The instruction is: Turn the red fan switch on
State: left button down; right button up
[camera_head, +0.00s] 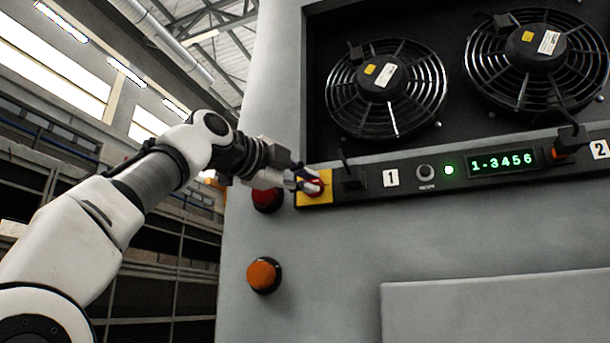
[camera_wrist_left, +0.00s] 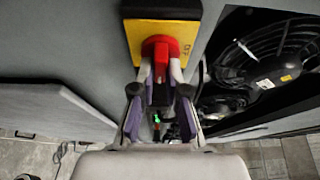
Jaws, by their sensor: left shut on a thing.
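The red fan switch (camera_head: 316,187) is a red rotary knob on a yellow plate at the left end of the black control strip. It also shows in the left wrist view as a red knob (camera_wrist_left: 160,52) on the yellow plate (camera_wrist_left: 188,32), with black "OFF" lettering at the plate's side. My left gripper (camera_head: 308,182) is at the knob. In the left wrist view its fingers (camera_wrist_left: 160,80) stand on both sides of the knob's red handle and are shut on it. The fingers partly hide the knob in the head view. My right gripper is in neither view.
A red button (camera_head: 267,198) sits just left of the switch, partly behind my gripper. An orange button (camera_head: 263,275) is below. To the right are a black lever (camera_head: 348,174), a small round knob (camera_head: 425,172), a lit green lamp (camera_head: 449,170) and a display (camera_head: 502,161). Two fans (camera_head: 386,88) are above.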

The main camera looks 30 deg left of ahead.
pick_arm(q)
jog(key=shift+r, duration=0.15)
jog(key=c, duration=1.2)
grip_release()
jog(key=shift+w+a, duration=0.15)
jog(key=shift+w, duration=0.05)
jog(key=shift+s, duration=0.1)
